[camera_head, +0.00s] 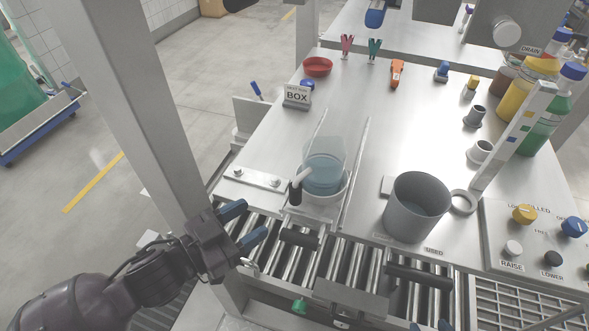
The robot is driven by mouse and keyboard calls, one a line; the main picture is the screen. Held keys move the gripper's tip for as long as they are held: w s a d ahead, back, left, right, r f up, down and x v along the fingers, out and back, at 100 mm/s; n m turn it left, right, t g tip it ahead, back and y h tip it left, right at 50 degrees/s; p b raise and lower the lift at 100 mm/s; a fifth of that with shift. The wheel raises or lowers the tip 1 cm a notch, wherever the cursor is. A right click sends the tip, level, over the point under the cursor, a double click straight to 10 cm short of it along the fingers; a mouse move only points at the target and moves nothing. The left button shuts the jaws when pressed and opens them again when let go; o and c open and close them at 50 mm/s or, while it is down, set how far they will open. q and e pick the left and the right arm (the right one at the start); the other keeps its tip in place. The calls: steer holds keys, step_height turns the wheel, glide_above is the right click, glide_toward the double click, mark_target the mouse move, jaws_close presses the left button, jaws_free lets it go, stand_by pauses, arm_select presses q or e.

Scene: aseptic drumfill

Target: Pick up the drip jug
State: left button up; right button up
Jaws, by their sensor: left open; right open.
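My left gripper (243,224) is open and empty, to the left of and nearer than the jug, beside the roller conveyor and apart from the jug. My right gripper (431,326) shows only its blue fingertips at the bottom edge; they are apart, and the rest is out of view.
A grey bucket (413,222) stands right of the jug, by a "USED" label. Rollers (345,262) run along the table's front. A steel post (150,110) rises at the left. A control panel (535,245) and several bottles (530,90) are at the right. The table's middle is clear.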

mark_target(290, 195)
arm_select(q)
steer(key=shift+n, duration=0.6)
steer(key=x, duration=0.4)
steer(key=shift+d+r, duration=0.25)
steer(key=shift+r, duration=0.05)
steer(key=shift+b+x, duration=0.35)
steer(key=shift+x, duration=0.6)
steer(key=shift+b+x, duration=0.3)
steer(key=shift+x, duration=1.95)
arm_select(e)
steer(key=shift+w+f, duration=0.15)
steer(key=shift+f, duration=0.4)
arm_select(q)
steer(key=shift+c, duration=0.9)
jaws_close()
arm_select(e)
steer(key=shift+s+f, duration=0.15)
steer(key=shift+s, duration=0.15)
